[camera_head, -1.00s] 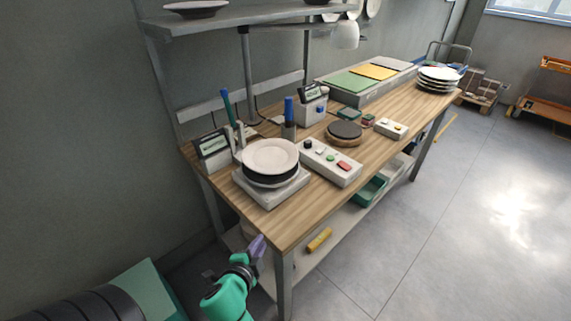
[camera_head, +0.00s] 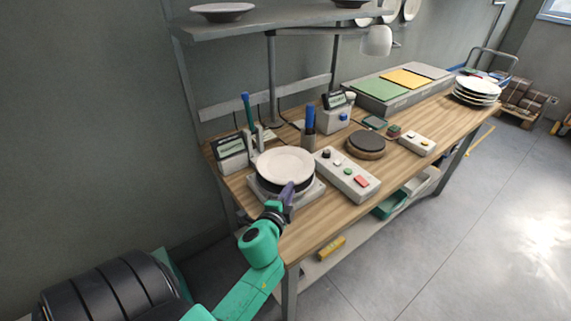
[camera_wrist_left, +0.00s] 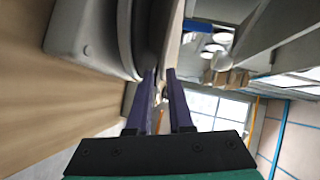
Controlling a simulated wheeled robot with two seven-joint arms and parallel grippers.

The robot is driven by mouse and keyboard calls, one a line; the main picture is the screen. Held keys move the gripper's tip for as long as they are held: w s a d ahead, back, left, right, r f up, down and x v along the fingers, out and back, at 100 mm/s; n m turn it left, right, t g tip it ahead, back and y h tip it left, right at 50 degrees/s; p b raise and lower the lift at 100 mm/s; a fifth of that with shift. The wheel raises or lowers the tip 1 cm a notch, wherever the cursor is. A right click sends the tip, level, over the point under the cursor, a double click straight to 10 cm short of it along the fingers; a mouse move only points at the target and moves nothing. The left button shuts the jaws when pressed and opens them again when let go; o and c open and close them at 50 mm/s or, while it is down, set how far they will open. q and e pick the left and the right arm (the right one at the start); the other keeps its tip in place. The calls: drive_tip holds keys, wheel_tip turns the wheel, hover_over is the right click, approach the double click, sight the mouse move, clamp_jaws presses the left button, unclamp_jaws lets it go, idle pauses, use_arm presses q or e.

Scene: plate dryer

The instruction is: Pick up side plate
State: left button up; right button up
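The white side plate (camera_head: 285,163) lies on top of a dark plate stack on a pale square scale-like base (camera_head: 312,194), near the left end of the wooden bench. My left gripper (camera_head: 287,194) is at the plate's near rim, its purple fingers pointing toward the stack. In the left wrist view the two fingers (camera_wrist_left: 161,78) are apart. The pale edge of the side plate (camera_wrist_left: 172,38) shows ahead, in line with the gap, with the darker stack (camera_wrist_left: 125,35) beside the left finger. Contact cannot be told. My right gripper is not in view.
A white button box (camera_head: 346,176) stands right of the stack, and a small display unit (camera_head: 232,152) stands left. A round dark-topped turntable (camera_head: 366,145) is farther along. More white plates (camera_head: 477,88) are stacked at the far end. A shelf (camera_head: 260,24) hangs above the back.

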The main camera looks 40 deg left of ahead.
sight(296, 181)
use_arm(q)
drive_tip(key=x, duration=0.2)
drive_tip(key=p+x, duration=0.1)
drive_tip(key=x, duration=0.1)
drive_tip(key=shift+w+d+r, duration=0.15)
drive_tip(key=shift+w, duration=0.15)
drive_tip(key=shift+w+a+f, duration=0.25)
drive_tip(key=shift+w, duration=0.15)
drive_tip(key=shift+d, duration=0.1)
clamp_jaws()
drive_tip(key=shift+r, duration=0.1)
idle(0.5)
